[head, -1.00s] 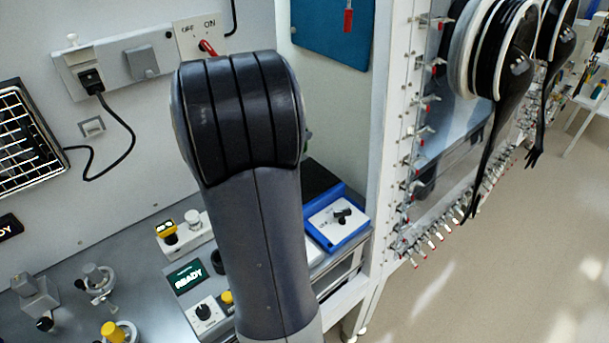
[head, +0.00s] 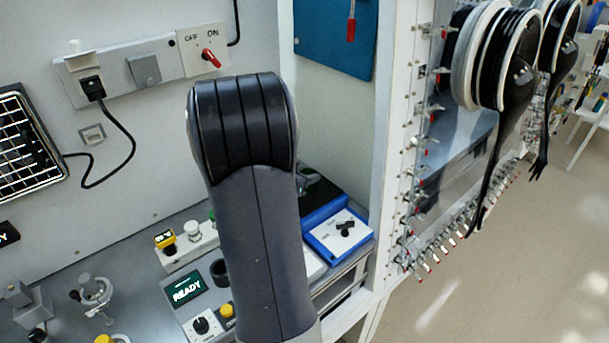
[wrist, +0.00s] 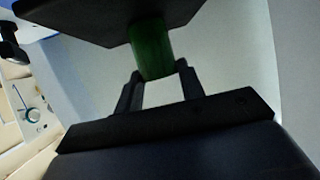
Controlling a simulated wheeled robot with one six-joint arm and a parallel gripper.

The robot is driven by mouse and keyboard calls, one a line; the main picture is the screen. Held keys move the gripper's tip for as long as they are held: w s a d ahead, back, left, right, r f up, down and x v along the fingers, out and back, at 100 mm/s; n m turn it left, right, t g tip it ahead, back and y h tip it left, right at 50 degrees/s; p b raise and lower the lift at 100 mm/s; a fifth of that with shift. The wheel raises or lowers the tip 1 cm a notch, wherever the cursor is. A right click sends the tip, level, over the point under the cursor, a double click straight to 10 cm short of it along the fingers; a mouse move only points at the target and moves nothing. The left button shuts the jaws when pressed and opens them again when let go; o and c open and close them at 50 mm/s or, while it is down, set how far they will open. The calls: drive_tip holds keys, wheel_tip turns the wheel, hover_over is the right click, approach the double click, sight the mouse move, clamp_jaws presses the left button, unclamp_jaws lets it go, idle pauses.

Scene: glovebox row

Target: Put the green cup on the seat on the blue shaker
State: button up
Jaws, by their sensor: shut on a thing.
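The green cup (wrist: 152,50) is between the two dark fingers of my gripper (wrist: 158,68) in the wrist view, and the gripper is shut on it. A black slab (wrist: 105,12) covers the cup's far end in that view; I cannot tell whether they touch. In the head view the blue shaker (head: 312,239) stands right of my arm, with a white panel and a black knob. A dark flat surface (head: 318,190) lies just behind it, partly hidden by my arm; I cannot tell if this is the seat. My arm hides the gripper in the head view.
A READY display (head: 186,290), a yellow-capped device (head: 165,240) and a black knob (head: 201,325) are on the bench left of my arm. A switch panel (head: 203,50) is on the back wall. A white post (head: 385,130) and black gloves (head: 510,90) stand to the right.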

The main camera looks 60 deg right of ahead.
drive_tip(key=shift+f, duration=0.1)
drive_tip(key=o, duration=1)
drive_tip(key=shift+r, duration=0.2)
drive_tip(key=shift+w+a+r, duration=0.1)
drive_tip(key=shift+a+r, duration=0.05)
drive_tip(key=shift+a, duration=0.15)
drive_tip(key=v, duration=1.1)
drive_tip(key=shift+a, duration=0.15)
